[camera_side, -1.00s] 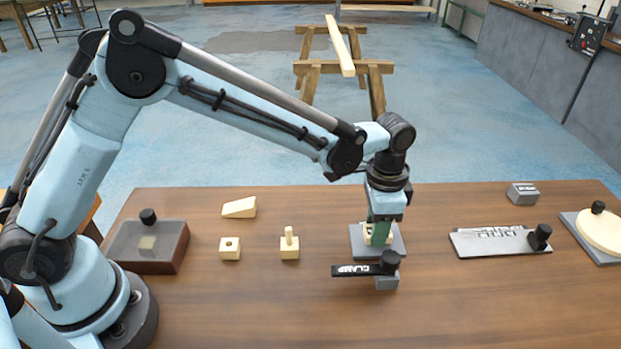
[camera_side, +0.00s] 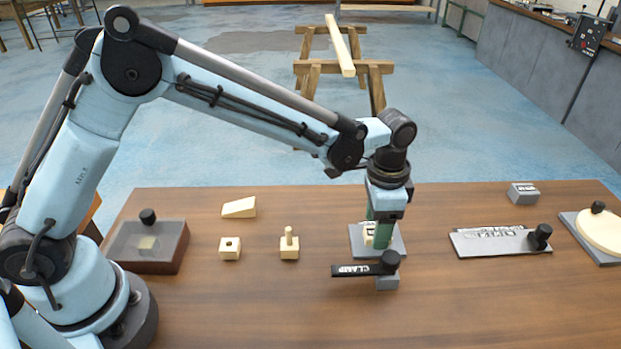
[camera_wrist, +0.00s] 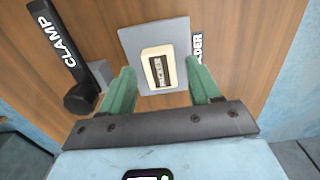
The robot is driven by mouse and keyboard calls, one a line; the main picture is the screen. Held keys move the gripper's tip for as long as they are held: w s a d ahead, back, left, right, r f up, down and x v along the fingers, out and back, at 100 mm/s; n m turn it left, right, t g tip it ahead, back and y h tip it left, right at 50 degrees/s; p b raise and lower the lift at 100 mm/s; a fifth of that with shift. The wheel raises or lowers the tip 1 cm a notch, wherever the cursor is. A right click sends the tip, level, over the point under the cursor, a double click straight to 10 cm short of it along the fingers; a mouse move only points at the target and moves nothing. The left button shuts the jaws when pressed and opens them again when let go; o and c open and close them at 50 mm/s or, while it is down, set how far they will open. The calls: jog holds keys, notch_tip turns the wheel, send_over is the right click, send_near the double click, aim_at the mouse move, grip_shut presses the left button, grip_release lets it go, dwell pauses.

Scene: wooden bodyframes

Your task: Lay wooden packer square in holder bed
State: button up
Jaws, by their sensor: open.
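A pale wooden square piece (camera_wrist: 148,72) with a dark marked strip on its top lies on the grey holder bed (camera_wrist: 130,42), inside its outline. I take it for the packer square. In the side view the piece (camera_side: 367,237) shows partly behind a finger on the grey plate (camera_side: 397,247). My gripper (camera_side: 378,232) points down over it. In the wrist view its green fingers (camera_wrist: 160,76) are apart, one on each side of the piece, with gaps visible. Whether the piece sits fully flat is hard to tell.
A black CLAMP lever (camera_side: 352,270) stands just in front of the bed. Left are a holed block (camera_side: 230,252), a pegged block (camera_side: 289,248), a wedge (camera_side: 239,208) and a lidded box (camera_side: 172,258). Right are a grey lettered plate (camera_side: 490,243) and a round disc (camera_side: 603,230).

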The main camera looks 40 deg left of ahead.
notch_tip(320, 180, up, 11)
jog(key=s+a+r+n+t, duration=0.35)
jog(key=s+a, duration=0.25)
jog(key=a, duration=0.5)
jog(key=s+a+f+n+t, duration=0.3)
jog(key=s+a+n, duration=0.2)
jog(key=s+a, duration=0.3)
jog(key=shift+s+a+t, duration=0.25)
jog(key=shift+s+t, duration=0.1)
jog(key=shift+n, duration=0.25)
